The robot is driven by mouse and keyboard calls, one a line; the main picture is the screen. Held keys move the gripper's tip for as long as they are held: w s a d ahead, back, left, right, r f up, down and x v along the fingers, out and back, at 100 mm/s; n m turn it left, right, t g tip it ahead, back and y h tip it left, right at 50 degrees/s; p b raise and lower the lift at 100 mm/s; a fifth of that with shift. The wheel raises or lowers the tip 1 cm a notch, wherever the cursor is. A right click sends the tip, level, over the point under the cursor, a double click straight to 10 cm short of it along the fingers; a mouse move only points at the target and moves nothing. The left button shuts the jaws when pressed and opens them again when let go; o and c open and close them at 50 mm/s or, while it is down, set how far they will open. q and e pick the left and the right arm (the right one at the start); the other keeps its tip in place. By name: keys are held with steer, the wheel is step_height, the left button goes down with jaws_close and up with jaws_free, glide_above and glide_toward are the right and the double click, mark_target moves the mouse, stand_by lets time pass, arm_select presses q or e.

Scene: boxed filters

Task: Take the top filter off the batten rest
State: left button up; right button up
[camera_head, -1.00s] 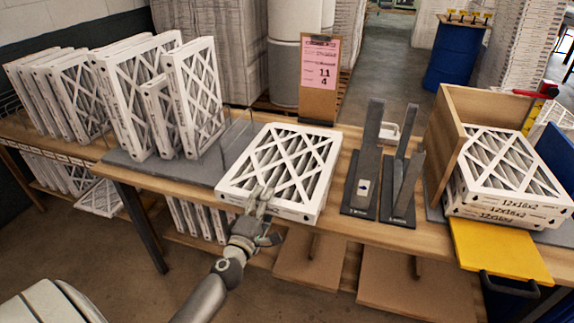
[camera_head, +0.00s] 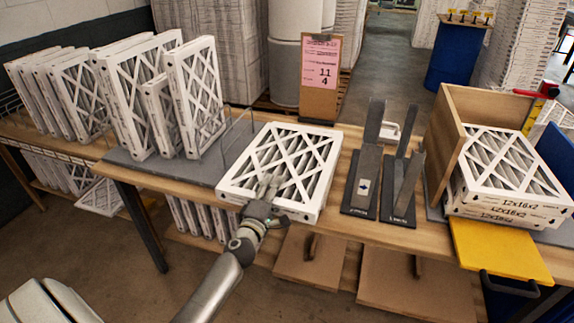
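A white-framed pleated filter (camera_head: 285,155) lies flat on the table in the middle, probably on a rest that it hides. Its lattice face is up, and I cannot tell whether another filter lies beneath it. My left gripper (camera_head: 268,188) is at the filter's near edge, its fingers reaching over the front rim. The fingers are small and overlap the white frame, so I cannot tell whether they are closed on it. My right gripper is not in view.
Upright filters (camera_head: 190,95) stand in a rack at the left. Two dark metal stands (camera_head: 375,190) are right of the flat filter. A wooden box (camera_head: 447,135) holds stacked filters (camera_head: 505,175) at the right, above a yellow board (camera_head: 500,250). A pink sign (camera_head: 320,65) stands behind.

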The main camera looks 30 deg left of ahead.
arm_select(q)
steer(key=c, duration=0.7)
steer(key=shift+c, duration=0.5)
steer(key=shift+r, duration=0.15)
